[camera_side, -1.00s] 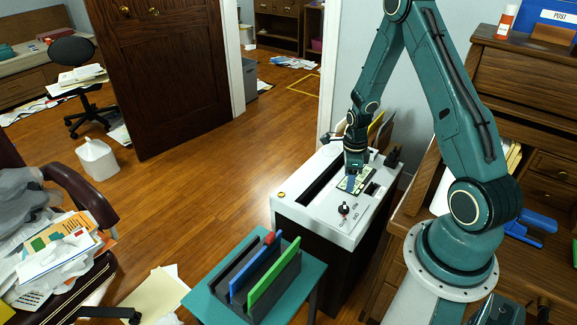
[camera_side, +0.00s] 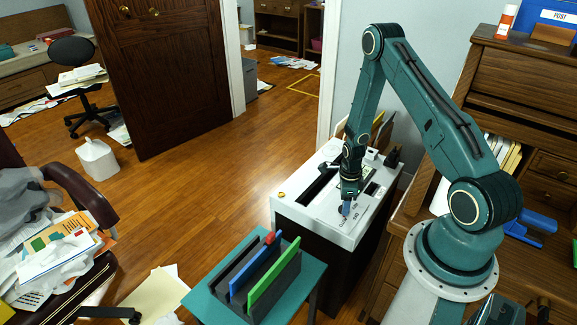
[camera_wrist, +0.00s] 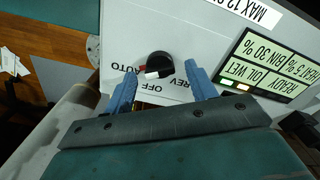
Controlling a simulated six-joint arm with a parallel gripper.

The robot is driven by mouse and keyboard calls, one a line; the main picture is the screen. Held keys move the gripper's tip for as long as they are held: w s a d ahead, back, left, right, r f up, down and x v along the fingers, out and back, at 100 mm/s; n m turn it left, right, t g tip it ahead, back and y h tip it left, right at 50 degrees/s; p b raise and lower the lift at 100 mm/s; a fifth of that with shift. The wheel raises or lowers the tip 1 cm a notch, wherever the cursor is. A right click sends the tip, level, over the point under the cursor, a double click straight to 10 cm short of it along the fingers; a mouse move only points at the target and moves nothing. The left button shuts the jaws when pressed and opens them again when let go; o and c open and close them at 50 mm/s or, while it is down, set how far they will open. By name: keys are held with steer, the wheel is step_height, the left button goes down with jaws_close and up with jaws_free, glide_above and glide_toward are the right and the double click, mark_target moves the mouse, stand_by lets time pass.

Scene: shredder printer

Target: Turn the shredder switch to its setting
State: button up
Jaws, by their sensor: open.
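The shredder switch (camera_wrist: 160,58) is a round black knob with a white mark and a bit of red on its lower left side in the wrist view. Printed labels AUTO, OFF and REV appear upside down around it; I cannot tell exactly which one it points at. My gripper (camera_wrist: 161,72) is open, with one blue finger on each side of the knob; contact is not clear. In the side view my gripper (camera_side: 346,207) is low over the front of the shredder's white top (camera_side: 293,205) and hides the switch.
A lit display panel (camera_wrist: 268,68) with status text lies right of the switch in the wrist view. A teal stand (camera_side: 205,298) with a rack of blue and green folders (camera_side: 270,276) stands in front of the shredder. A wooden desk (camera_side: 545,170) is at the right.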

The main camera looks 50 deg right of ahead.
steer(key=shift+f, duration=0.3)
steer(key=c, duration=1)
